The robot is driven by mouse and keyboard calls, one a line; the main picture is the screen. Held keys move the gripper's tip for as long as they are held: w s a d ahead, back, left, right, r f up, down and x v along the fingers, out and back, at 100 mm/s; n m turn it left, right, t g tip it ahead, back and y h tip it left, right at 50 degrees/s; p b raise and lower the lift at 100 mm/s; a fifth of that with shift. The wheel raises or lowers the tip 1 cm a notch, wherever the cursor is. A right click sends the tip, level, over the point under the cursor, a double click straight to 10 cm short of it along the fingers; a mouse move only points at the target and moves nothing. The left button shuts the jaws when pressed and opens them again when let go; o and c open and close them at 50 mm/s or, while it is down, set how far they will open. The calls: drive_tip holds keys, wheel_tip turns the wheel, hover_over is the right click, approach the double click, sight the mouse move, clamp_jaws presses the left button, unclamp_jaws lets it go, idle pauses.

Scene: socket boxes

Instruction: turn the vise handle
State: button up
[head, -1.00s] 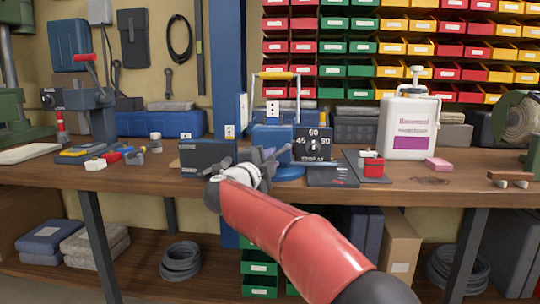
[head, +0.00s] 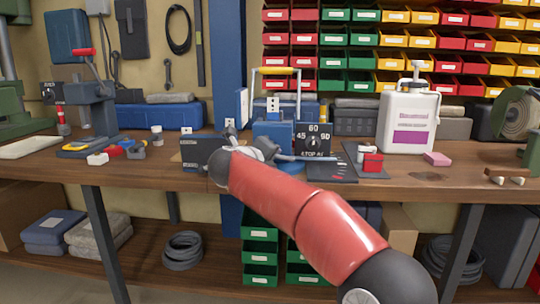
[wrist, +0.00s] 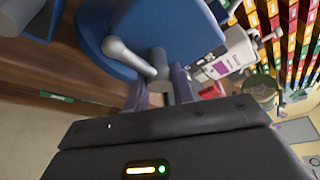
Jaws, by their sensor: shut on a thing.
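The blue vise (head: 272,132) stands on the wooden workbench, in the middle of the head view. Its blue body (wrist: 190,35) fills the upper middle of the wrist view. The grey vise handle (wrist: 130,56), a bar with a round ball end, slants across the front of the vise. My gripper (wrist: 160,88) is at the vise's front, with its two fingers on either side of the handle and shut on it. In the head view my red forearm and wrist hide most of the handle and the fingers.
A dark box (head: 203,153) stands close left of the vise. A dial panel marked 45, 60 and 90 (head: 314,139) stands close right. A white jug (head: 408,125) and a red-and-white block (head: 371,160) are farther right. The workbench (head: 440,186) has bare wood at its right front.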

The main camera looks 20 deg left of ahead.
drive_tip(key=shift+d+f+m, duration=0.15)
drive_tip(key=shift+f+m, duration=0.05)
drive_tip(key=shift+m, duration=0.1)
idle(0.4)
drive_tip(key=o, duration=1)
drive_tip(key=shift+r, duration=0.1)
drive_tip(key=b+v, duration=0.1)
drive_tip(key=v, duration=0.6)
drive_tip(key=shift+s+r, duration=0.2)
drive_tip(key=shift+s, duration=0.15)
